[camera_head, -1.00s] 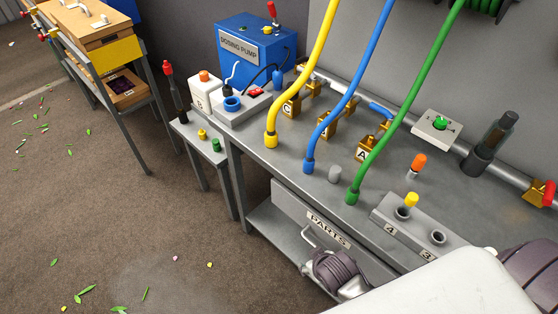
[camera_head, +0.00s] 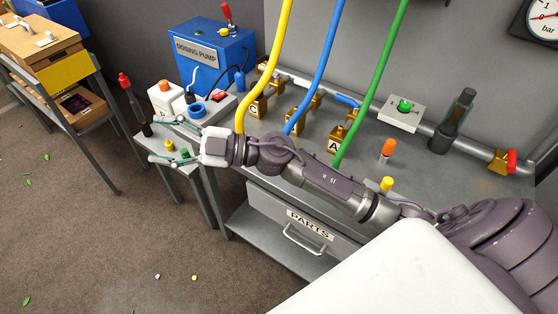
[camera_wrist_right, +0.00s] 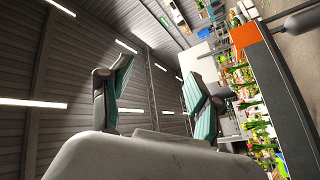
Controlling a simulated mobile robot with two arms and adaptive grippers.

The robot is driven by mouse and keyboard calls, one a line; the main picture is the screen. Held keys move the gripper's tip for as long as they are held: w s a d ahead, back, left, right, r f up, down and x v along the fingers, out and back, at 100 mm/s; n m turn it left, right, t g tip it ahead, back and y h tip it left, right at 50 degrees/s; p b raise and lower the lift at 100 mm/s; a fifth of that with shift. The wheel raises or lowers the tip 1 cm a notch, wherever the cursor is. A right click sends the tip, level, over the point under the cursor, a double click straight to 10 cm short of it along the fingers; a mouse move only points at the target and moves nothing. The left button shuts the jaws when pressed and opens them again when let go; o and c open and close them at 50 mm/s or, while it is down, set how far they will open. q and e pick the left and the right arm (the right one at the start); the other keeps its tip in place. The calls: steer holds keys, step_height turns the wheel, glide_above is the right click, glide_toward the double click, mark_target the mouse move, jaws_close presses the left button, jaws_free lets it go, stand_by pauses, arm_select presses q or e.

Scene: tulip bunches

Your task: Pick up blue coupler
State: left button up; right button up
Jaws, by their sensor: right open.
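The blue hose (camera_head: 318,75) hangs down over the workbench between the yellow and green hoses. Its lower end, where the blue coupler sits in the earlier view, is hidden behind my right arm. My right gripper (camera_head: 168,138) reaches left past the bench, over the small side table. Its two thin fingers are spread wide, with nothing seen held. In the right wrist view, the open fingers (camera_wrist_right: 158,92) point up toward the ceiling with an empty gap between them. My left gripper is not in view.
The yellow hose (camera_head: 268,60) and green hose (camera_head: 373,80) flank the blue one. The blue dosing pump (camera_head: 213,60), a blue ring (camera_head: 196,110) and a white bottle (camera_head: 164,98) stand beyond my gripper. An orange-topped peg (camera_head: 387,150) stands on the bench (camera_head: 415,160).

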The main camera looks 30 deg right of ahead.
steer(key=s+d+f+n+g+h, duration=0.1)
steer(key=d+f+n+g+h, duration=0.35)
steer(key=f+g+h, duration=0.35)
steer(key=d+f+m+g+h, duration=0.1)
steer(key=d+m+g+h, duration=0.3)
steer(key=d+h, duration=1.25)
steer(key=d+f+y, duration=0.2)
steer(key=d+f+t+y+p, duration=0.1)
steer(key=d+f+y, duration=0.1)
steer(key=w+d+f+m+y, duration=0.1)
steer(key=d+f+y, duration=0.1)
steer(key=f+y, duration=0.1)
steer(key=shift+f, duration=0.4)
steer(key=shift+w+a+f+p, duration=0.1)
steer(key=shift+a+f+p, duration=0.05)
steer(key=shift+f+p, duration=0.45)
steer(key=f, duration=0.1)
steer(key=f+p, duration=0.1)
steer(key=f, duration=0.1)
steer(key=shift+w+a+f, duration=0.1)
steer(key=shift+w+f, duration=0.1)
steer(key=shift+f, duration=0.45)
steer(key=shift+c, duration=0.3)
